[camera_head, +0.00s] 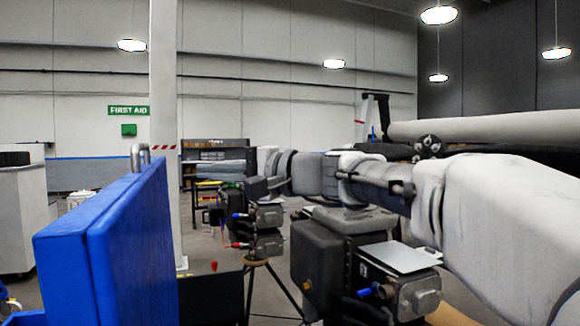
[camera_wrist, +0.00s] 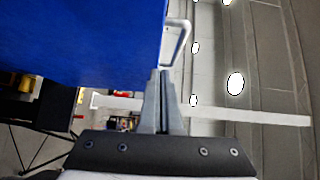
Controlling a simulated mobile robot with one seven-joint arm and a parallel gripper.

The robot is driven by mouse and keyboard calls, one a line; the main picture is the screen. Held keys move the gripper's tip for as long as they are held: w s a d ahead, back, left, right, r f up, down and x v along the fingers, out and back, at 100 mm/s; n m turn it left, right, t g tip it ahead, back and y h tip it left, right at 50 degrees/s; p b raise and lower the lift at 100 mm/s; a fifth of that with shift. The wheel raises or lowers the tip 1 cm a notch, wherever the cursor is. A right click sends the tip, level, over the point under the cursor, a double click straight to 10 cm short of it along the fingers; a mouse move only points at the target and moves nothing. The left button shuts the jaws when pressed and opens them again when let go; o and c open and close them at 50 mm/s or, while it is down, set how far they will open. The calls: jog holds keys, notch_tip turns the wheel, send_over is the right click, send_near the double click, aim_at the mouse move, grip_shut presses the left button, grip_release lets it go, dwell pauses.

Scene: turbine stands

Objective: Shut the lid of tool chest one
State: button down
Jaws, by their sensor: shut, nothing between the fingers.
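The blue lid (camera_head: 110,250) of a chest stands upright, open, at the left of the head view. A metal handle (camera_head: 140,155) sticks up from its top edge. The chest body is not clearly visible. In the wrist view the blue lid (camera_wrist: 85,40) fills the upper left, with the handle (camera_wrist: 178,42) at its right edge. My gripper (camera_wrist: 160,75) is shut and empty, its fingertips close to the lid's edge and handle; I cannot tell whether they touch. In the head view my gripper (camera_head: 258,186) is to the right of the lid.
A white pillar (camera_head: 164,80) stands behind the lid. Dark equipment on tripod legs (camera_head: 262,245) stands below my arm. A white cabinet (camera_head: 22,215) is at the far left, and shelving (camera_head: 215,150) stands at the back. A large pale cylinder (camera_head: 490,125) lies at the right.

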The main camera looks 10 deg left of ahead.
aim_at(153, 172)
jog(key=a, duration=0.2)
jog(key=a+p, duration=0.1)
jog(key=a, duration=0.4)
jog(key=shift+s+a+f+p, duration=0.1)
jog(key=shift+s+a+p, duration=0.1)
jog(key=shift+s+p, duration=0.15)
